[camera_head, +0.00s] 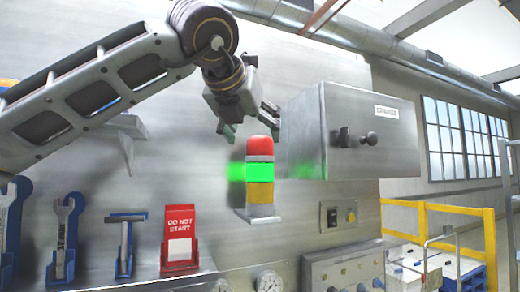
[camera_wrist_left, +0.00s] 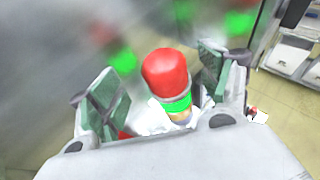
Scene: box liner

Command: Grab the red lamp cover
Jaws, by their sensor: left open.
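The red lamp cover (camera_head: 259,146) tops a signal lamp on the metal wall panel. Below it are a pale ring, a glowing green section (camera_head: 260,172) and a yellow section (camera_head: 260,192), on a small bracket (camera_head: 260,214). My left gripper (camera_head: 250,125) is open just above the red cover. In the left wrist view the red cover (camera_wrist_left: 165,70) shows between the two green-padded fingers of the gripper (camera_wrist_left: 158,95), with space on both sides. My right gripper is not in view.
A grey metal cabinet (camera_head: 350,130) with a black knob sticks out close to the right of the lamp. A red "do not start" sign (camera_head: 180,238) and hanging tools (camera_head: 64,235) are at lower left. Gauges (camera_head: 268,280) sit below.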

